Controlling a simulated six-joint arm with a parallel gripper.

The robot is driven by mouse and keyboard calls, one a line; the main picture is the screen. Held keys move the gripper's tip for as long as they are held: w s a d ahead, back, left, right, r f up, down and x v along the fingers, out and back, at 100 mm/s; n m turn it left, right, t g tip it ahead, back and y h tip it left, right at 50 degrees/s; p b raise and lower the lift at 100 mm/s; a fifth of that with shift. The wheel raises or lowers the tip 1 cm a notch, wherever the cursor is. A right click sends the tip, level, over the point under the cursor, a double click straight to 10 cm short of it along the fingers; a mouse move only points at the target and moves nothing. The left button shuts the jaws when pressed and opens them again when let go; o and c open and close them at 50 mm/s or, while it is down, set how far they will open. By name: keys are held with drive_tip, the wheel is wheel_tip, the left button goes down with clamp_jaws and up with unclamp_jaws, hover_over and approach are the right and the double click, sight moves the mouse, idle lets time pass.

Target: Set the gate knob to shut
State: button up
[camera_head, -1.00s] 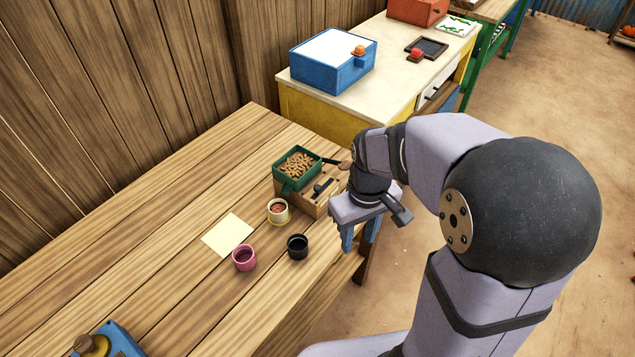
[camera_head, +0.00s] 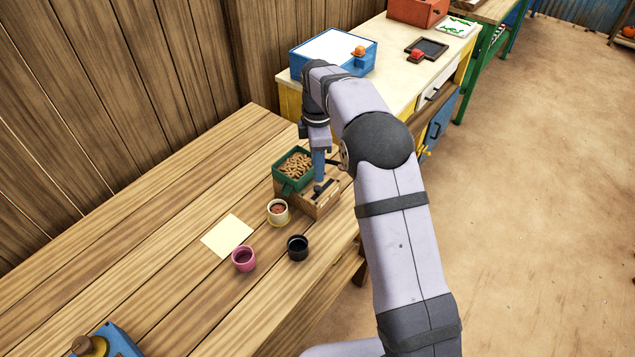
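A wooden box (camera_head: 319,207) stands on the plank table, with a green tray (camera_head: 281,185) of brown pieces on its left part. On the box's top is a dark slot with a small black knob (camera_head: 323,187), which looks like the gate knob. My gripper (camera_head: 319,178) points down over the box, its blue fingers right at the knob. One finger hides the other, so I cannot tell whether it is open or touches the knob.
A cream cup (camera_head: 278,219) with brown contents, a black cup (camera_head: 297,253), a pink cup (camera_head: 243,265) and a pale paper sheet (camera_head: 222,230) lie left and in front of the box. A dark rod sticks out at the box's back right.

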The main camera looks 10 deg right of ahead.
sight(318, 187)
drive_tip(key=shift+f+p, duration=1.2)
drive_tip(key=shift+f, duration=2.45)
clamp_jaws()
